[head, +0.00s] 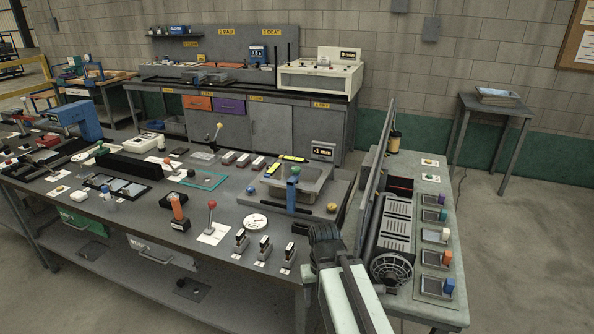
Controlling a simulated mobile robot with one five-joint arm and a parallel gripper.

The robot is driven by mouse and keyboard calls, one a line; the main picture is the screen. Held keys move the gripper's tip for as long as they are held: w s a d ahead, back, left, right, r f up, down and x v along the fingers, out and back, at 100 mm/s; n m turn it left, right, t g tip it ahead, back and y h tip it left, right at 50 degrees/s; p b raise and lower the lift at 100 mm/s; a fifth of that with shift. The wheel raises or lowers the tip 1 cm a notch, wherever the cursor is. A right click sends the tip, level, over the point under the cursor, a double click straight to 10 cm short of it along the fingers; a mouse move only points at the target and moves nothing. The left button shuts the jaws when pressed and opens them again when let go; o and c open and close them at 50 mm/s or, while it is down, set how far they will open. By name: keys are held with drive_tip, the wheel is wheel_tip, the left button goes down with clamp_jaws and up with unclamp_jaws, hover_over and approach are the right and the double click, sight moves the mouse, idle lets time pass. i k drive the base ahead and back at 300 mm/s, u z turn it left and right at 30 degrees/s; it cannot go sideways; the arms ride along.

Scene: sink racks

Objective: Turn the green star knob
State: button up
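Another small greenish knob (103,150) shows on a pale device at the left of the long table. My gripper (323,237) is dark and seen from behind, at the front right corner of the long table, left of the right bench. Its fingertips are hidden, so I cannot tell whether it is open or holds anything. It is apart from both green pieces.
The long grey table (225,240) carries a sink (305,180), a red-ball lever (211,205), a dial (256,222) and several switches. The right bench (410,308) holds a grey vented unit (392,225) and several trays. A small side table (495,104) stands behind; floor at right is clear.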

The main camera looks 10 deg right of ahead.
sight(295, 170)
drive_tip(key=k, duration=1.1)
drive_tip(key=u, duration=0.35)
drive_tip(key=i, duration=0.6)
drive_tip(key=u, duration=1)
drive_tip(key=i, duration=1.15)
drive_tip(key=u, duration=0.3)
drive_tip(key=i, duration=0.75)
drive_tip(key=z, duration=0.35)
